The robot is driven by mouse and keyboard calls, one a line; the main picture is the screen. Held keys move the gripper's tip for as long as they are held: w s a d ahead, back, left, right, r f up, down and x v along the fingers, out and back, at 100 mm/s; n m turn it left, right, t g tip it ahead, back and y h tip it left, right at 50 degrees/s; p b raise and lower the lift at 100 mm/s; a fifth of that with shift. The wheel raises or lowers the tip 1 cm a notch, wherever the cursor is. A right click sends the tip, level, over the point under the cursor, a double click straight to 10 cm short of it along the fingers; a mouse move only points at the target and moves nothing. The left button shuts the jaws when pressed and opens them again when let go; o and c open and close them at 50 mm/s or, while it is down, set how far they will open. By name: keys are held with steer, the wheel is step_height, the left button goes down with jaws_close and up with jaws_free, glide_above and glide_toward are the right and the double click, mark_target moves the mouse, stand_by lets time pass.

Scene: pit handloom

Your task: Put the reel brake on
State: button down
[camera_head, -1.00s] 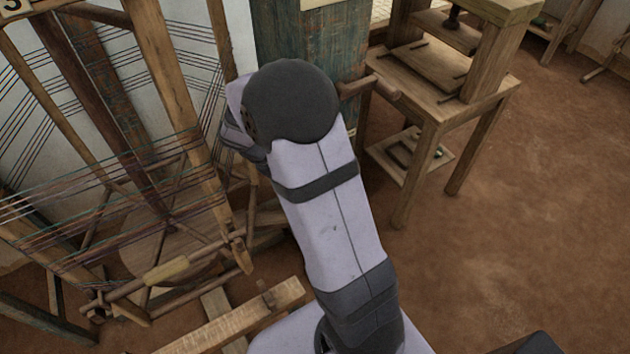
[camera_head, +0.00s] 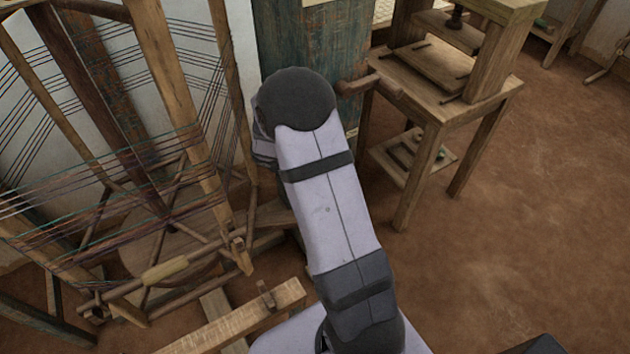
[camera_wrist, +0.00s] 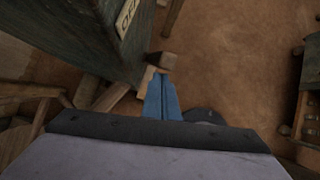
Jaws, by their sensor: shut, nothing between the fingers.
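The thread-wound wooden reel (camera_head: 175,95) stands at the left of the head view. A short wooden lever with a thick end (camera_head: 372,82) sticks out from the dark green post (camera_head: 312,45); I take it for the reel brake. In the wrist view a wooden block end (camera_wrist: 163,60), likely this lever, sits beside the green post. My gripper (camera_wrist: 160,76) shows there as blue fingers, shut and empty. Its tips lie just below the block in the picture; I cannot tell whether they touch. The head view hides my gripper behind my arm.
A pale lettered label (camera_wrist: 128,16) is on the post, too blurred to read surely. A wooden table with a press (camera_head: 445,90) stands right of the post. A wooden beam (camera_head: 240,318) lies at the front. The brown floor at right is clear.

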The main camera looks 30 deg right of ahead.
stand_by(0.3)
steer(key=d+p, duration=0.1)
steer(key=d+r, duration=0.1)
steer(key=d, duration=0.1)
steer(key=d+p, duration=0.1)
steer(key=shift+d+r+p, duration=0.35)
steer(key=shift+d, duration=0.05)
step_height(320, 180, up, 10)
steer(key=a+p, duration=0.3)
steer(key=p, duration=0.5)
steer(key=shift+s+f+p, duration=0.2)
steer(key=shift+s+p, duration=0.1)
steer(key=shift+p, duration=0.1)
steer(key=shift+d, duration=0.1)
